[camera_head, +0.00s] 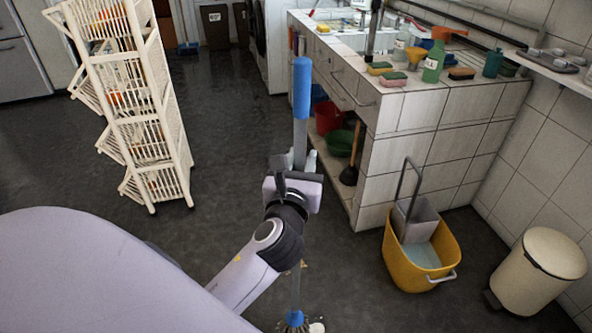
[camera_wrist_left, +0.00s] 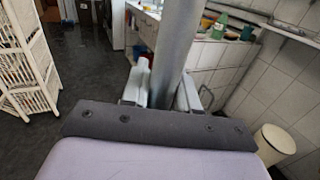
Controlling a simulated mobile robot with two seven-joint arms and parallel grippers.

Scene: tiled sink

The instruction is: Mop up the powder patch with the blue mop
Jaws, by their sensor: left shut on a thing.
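The blue mop (camera_head: 302,88) stands nearly upright in the head view, with a blue grip at the top, a grey pole and a blue head (camera_head: 295,319) at the bottom edge. My left gripper (camera_head: 302,162) is shut around the pole below the blue grip. The left wrist view shows the grey pole (camera_wrist_left: 176,45) between the two fingers (camera_wrist_left: 162,90). A pale powder patch (camera_head: 317,327) shows on the dark floor beside the mop head, partly cut off by the frame's edge. My right gripper is not in view.
A yellow mop bucket (camera_head: 443,272) with a wringer stands right of the mop, before the tiled sink counter (camera_head: 420,135). A cream bin (camera_head: 537,270) stands at far right. A white basket rack (camera_head: 130,95) stands left. Dark floor between rack and counter is clear.

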